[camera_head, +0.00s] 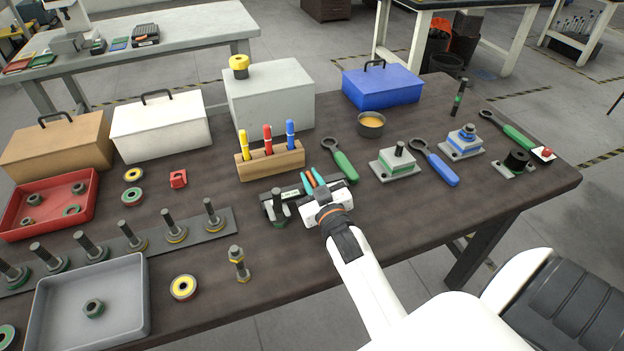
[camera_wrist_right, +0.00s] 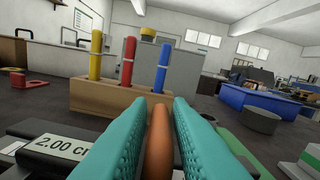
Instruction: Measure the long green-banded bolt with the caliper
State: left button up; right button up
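The caliper (camera_head: 292,192) lies near the middle of the table. Its display (camera_wrist_right: 62,147) reads 2.00 cm in the right wrist view. A dark bolt (camera_head: 277,202) with green at its base stands upright at the caliper's left end; I cannot tell whether the jaws touch it. My right gripper (camera_head: 313,179) is at the caliper's right side. Its teal fingers close around an orange-brown rod (camera_wrist_right: 158,142), which seems to be a handle on the caliper. My left gripper is not in view.
A wooden block (camera_head: 270,165) with yellow, red and blue markers stands just behind. A row of bolts on a plate (camera_head: 153,240), some with green bands, and a grey tray (camera_head: 45,330) lie left. Green and blue wrenches (camera_head: 433,163) and fixtures lie right. A green-banded bolt (camera_head: 459,98) stands back right.

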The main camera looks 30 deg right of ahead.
grip_shut()
jog(key=shift+s+d+r+p, duration=0.1)
jog(key=shift+s+d+p, duration=0.1)
jog(key=shift+d+p, duration=0.55)
jog(key=shift+d, duration=0.3)
jog(key=shift+o, duration=2)
grip_release()
jog(key=shift+a, duration=0.1)
jog(key=b+v, duration=0.1)
jog(key=v, duration=1.1)
jog(key=shift+s, duration=0.1)
